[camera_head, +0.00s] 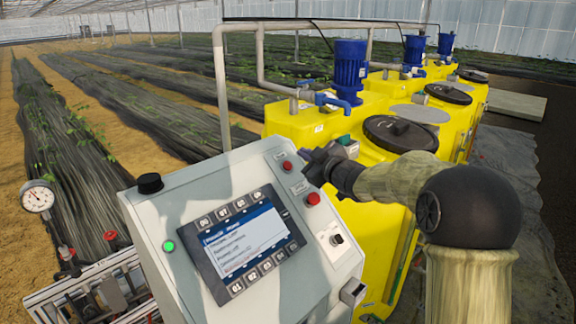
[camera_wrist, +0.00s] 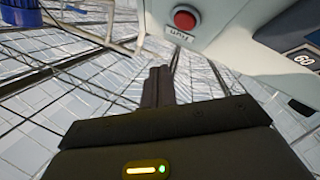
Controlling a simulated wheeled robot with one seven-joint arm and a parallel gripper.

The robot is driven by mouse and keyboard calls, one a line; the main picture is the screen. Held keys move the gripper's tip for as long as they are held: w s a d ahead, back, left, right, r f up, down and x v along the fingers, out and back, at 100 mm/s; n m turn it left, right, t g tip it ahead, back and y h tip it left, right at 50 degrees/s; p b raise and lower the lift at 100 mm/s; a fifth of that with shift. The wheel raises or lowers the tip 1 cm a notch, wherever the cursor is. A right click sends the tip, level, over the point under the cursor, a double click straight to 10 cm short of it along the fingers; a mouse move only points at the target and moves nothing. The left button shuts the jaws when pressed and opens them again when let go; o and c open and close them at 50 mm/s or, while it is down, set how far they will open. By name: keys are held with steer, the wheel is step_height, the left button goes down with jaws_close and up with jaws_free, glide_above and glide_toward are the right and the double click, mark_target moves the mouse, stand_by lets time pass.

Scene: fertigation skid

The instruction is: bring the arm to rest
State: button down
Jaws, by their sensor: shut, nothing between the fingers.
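My arm reaches in from the right in the head view, bent at a dark round joint. Its dark wrist end (camera_head: 325,165) is beside the upper right edge of the grey control panel (camera_head: 205,195). I cannot make out the fingertips there. In the wrist view my gripper (camera_wrist: 158,72) has its two dark fingers together, with nothing between them. The fingers point past the panel's edge (camera_wrist: 235,50), and a red button (camera_wrist: 186,20) shows close by. I cannot tell the exact gap to the panel.
The panel carries a lit screen (camera_head: 243,243), red buttons (camera_head: 313,198), a green light (camera_head: 169,246) and a black knob (camera_head: 150,183). Yellow tanks (camera_head: 310,125) with blue motors (camera_head: 349,70) stand behind my wrist. A gauge (camera_head: 38,197) and pipework are at left.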

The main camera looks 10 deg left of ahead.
steer(key=s+d+f+m+g+h+b, duration=0.35)
steer(key=s+d+f+m+h, duration=0.6)
steer(key=s+d+f, duration=0.65)
steer(key=s+d+f+m+g, duration=0.1)
steer(key=s+f+g, duration=0.1)
steer(key=s, duration=0.4)
steer(key=s+d+f+m+g+h, duration=0.1)
steer(key=s+f+m+g, duration=0.1)
steer(key=s+f, duration=0.3)
steer(key=s+d+f+m+g, duration=0.1)
steer(key=s+f+m+g, duration=0.1)
steer(key=s, duration=0.7)
steer(key=shift+f+g+b, duration=0.45)
steer(key=shift+f+g, duration=0.2)
steer(key=shift+f, duration=0.3)
